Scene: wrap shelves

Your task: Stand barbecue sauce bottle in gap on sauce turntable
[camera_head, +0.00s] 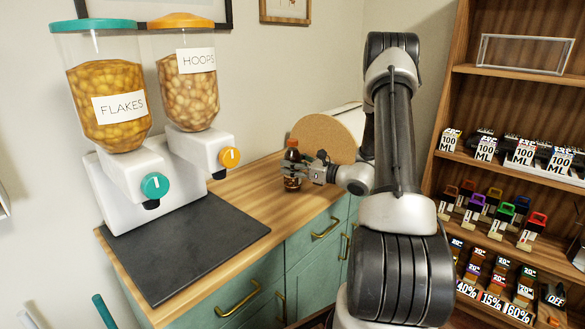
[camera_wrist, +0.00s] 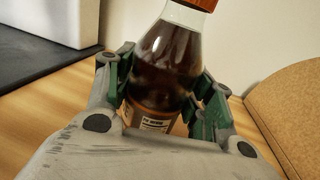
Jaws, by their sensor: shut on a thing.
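The lower part is partly hidden by my gripper. I cannot tell whether its base touches the counter. No sauce turntable or gap can be made out in either view.
A round cork disc (camera_head: 325,135) stands on edge behind my gripper. A dispenser with flakes (camera_head: 108,105) and hoops (camera_head: 188,90) stands left, beside a dark slab (camera_head: 190,245). The wooden counter (camera_head: 262,190) between slab and bottle is clear. A stocked shelf unit (camera_head: 510,165) stands right.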

